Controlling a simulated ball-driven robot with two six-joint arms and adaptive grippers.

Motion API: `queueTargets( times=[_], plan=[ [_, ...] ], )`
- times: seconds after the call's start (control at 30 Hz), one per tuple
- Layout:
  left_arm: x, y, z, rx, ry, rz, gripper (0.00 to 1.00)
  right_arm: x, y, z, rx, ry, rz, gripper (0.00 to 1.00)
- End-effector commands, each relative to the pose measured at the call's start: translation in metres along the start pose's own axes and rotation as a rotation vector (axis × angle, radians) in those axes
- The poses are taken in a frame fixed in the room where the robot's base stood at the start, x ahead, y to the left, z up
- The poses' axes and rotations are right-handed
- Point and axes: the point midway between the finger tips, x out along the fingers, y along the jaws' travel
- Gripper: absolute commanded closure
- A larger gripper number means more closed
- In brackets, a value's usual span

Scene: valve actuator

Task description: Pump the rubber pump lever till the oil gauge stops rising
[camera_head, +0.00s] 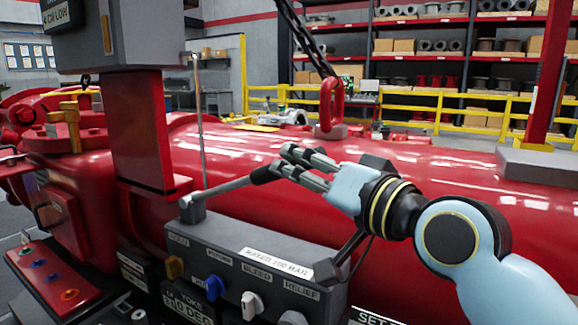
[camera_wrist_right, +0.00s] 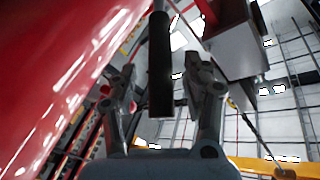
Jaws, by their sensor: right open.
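The pump lever is a grey rod (camera_head: 222,187) rising to the right from a grey pivot block, with a black rubber grip (camera_head: 268,174) at its end. My right gripper (camera_head: 292,166) is at that grip, its two fingers apart. In the right wrist view the black grip (camera_wrist_right: 160,65) stands between the open fingers, with a gap visible on each side. A thin upright tube or rod (camera_head: 199,110) rises behind the pivot; I cannot tell whether it is the oil gauge, and no level is readable. My left gripper is not in view.
A grey control block (camera_head: 215,250) with blue, white and brass knobs sits below the lever. A large red cylinder (camera_head: 440,180) lies behind my right arm, with a red lifting eye (camera_head: 331,103) and chain above. A red post (camera_head: 140,130) stands left of the lever.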

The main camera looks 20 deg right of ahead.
Motion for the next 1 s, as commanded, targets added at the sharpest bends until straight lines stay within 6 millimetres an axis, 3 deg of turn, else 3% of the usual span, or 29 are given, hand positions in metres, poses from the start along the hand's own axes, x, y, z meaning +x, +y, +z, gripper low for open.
queueTargets(
  times=[0.2, 0.57, 0.9, 1.0],
  plan=[
    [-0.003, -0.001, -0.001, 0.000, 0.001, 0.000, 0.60, 0.028, -0.001, -0.001, 0.000, 0.000, -0.001, 0.51],
    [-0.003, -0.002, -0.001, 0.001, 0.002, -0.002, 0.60, 0.033, 0.000, 0.000, -0.002, -0.002, 0.000, 0.52],
    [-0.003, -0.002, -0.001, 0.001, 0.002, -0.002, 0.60, 0.032, 0.000, 0.000, -0.002, -0.002, 0.000, 0.97],
    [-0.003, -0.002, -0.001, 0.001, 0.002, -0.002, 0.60, 0.032, 0.000, 0.000, -0.002, -0.002, 0.000, 1.00]
  ],
)
